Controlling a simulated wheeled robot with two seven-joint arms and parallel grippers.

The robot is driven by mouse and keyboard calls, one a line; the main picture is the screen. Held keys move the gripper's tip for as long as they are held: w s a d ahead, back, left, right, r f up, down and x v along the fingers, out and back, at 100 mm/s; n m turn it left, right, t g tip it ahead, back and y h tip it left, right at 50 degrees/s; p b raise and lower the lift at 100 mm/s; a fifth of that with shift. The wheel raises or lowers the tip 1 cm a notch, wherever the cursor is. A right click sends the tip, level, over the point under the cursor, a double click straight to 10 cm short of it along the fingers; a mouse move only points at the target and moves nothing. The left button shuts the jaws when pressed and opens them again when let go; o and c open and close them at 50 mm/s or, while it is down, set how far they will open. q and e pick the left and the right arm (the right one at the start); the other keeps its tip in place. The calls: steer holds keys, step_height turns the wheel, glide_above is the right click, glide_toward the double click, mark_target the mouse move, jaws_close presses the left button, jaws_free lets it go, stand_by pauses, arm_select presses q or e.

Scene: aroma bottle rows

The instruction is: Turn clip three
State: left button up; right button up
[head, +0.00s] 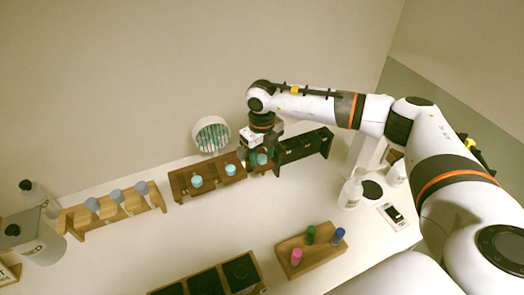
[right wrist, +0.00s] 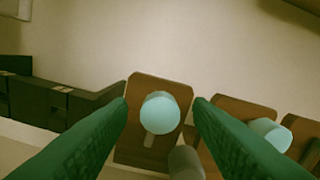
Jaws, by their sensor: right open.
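A dark brown wooden rack (head: 214,178) on the white table holds three clips with light blue round caps: a left one (head: 196,181), a middle one (head: 230,169) and a right one (head: 261,158). My right gripper (head: 256,163) is at the right one, partly covering it. In the right wrist view its two green fingers are open, one on each side of a light blue cap (right wrist: 160,112) in front of a brown backboard (right wrist: 155,85); gaps show between cap and fingers. A second blue cap (right wrist: 270,135) is to the right, partly behind the right finger. My left gripper is not in view.
A black rack (head: 303,146) stands close to the right of the brown one. A light wood rack with grey caps (head: 115,214) is at the left. A round white holder (head: 211,134) stands behind. A wooden block with coloured caps (head: 310,255) is in front; bare table lies between.

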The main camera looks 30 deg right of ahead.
steer(key=c, duration=1)
